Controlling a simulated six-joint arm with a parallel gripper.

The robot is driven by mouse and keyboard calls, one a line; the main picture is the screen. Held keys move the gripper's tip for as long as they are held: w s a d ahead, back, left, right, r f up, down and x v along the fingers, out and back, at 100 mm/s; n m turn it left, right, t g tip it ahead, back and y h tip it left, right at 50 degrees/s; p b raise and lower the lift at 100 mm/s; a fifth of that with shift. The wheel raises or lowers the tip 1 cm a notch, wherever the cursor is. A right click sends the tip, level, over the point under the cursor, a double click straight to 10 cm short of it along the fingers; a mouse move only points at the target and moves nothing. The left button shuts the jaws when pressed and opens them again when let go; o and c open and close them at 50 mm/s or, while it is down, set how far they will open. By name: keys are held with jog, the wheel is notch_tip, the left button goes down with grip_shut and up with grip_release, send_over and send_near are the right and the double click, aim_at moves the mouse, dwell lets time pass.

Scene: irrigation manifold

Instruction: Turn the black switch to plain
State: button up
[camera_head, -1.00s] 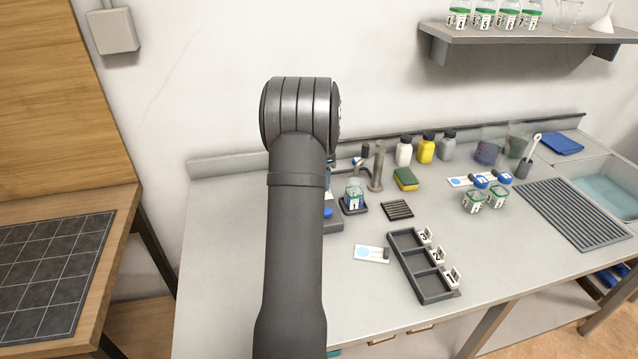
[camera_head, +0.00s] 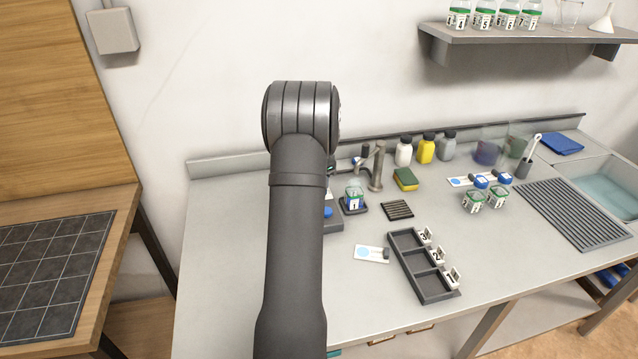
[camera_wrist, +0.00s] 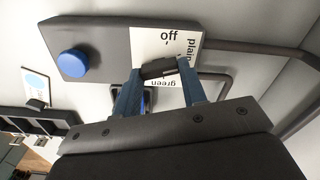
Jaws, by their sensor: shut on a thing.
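The black switch (camera_wrist: 158,69) sits on a white label plate (camera_wrist: 150,45) that reads "off", "plain" and "green". In the wrist view, "off" is above the switch, "plain" at its upper right and "green" below it. My gripper (camera_wrist: 160,72) has blue fingers and is shut on the switch, one finger at each end. I cannot tell which word the switch points to. The plate is on a dark grey box (camera_wrist: 110,35) with a round blue button (camera_wrist: 73,63). In the head view my arm hides the gripper and switch; the box's edge (camera_head: 333,226) shows beside it.
A jar marked 1 (camera_head: 354,199) stands on a dark pad right of the box, near a tap (camera_head: 377,168). A dark three-slot tray (camera_head: 402,260) and a white card with a dark knob (camera_head: 370,254) lie nearer the front. The counter's left part is clear.

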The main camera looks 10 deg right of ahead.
jog(key=shift+n, duration=0.6)
jog(key=o, duration=1)
jog(key=shift+r, duration=0.1)
notch_tip(320, 180, up, 17)
jog(key=shift+r, duration=0.15)
notch_tip(320, 180, down, 18)
jog(key=shift+r, duration=0.25)
jog(key=shift+r, duration=0.1)
